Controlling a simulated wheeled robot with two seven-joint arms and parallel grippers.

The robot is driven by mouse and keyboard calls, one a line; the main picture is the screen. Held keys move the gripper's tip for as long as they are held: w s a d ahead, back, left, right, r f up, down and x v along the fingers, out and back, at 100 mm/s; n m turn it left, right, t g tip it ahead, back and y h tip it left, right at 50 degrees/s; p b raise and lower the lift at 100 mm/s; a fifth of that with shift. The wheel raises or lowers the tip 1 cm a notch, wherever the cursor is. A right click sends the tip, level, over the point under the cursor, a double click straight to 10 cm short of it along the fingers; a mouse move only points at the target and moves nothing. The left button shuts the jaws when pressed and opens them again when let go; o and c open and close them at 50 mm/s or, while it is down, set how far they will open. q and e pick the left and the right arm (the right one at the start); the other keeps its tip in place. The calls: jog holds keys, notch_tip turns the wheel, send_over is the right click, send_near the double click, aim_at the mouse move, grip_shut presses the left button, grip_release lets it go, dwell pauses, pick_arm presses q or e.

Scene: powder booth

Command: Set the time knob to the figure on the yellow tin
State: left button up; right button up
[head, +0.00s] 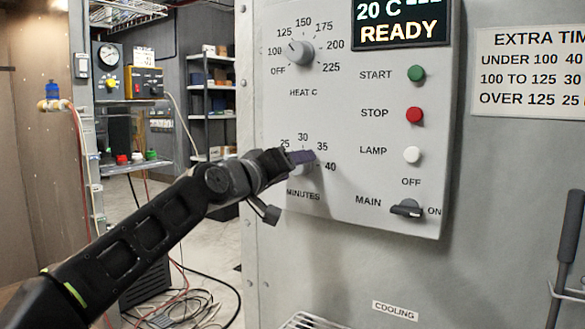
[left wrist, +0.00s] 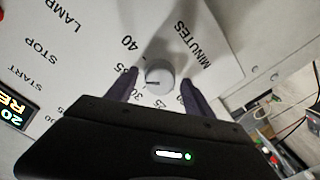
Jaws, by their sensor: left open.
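The time knob (left wrist: 160,76), marked MINUTES, is round and light grey on the white control panel (head: 345,100). In the left wrist view its dark mark points left, roughly between 30 and 35; I cannot tell the exact setting. My left gripper (left wrist: 161,78) is open, with one finger on each side of the knob; I cannot tell if either touches. In the head view the left gripper (head: 300,158) covers most of the knob. The yellow tin is not seen in either view. My right gripper is not in view.
The heat knob (head: 300,52) is above. Green start (head: 416,73), red stop (head: 414,115) and lamp (head: 412,154) buttons and the main switch (head: 407,208) are to the right. An extra-time sign (head: 530,70) hangs further right. Cables lie on the floor at left.

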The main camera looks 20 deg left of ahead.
pick_arm(q)
jog(key=b+v, duration=0.1)
jog(key=v, duration=0.6)
jog(key=shift+s+b, duration=0.3)
jog(key=shift+b, duration=0.05)
jog(key=shift+a+r, duration=0.1)
jog(key=shift+a, duration=0.05)
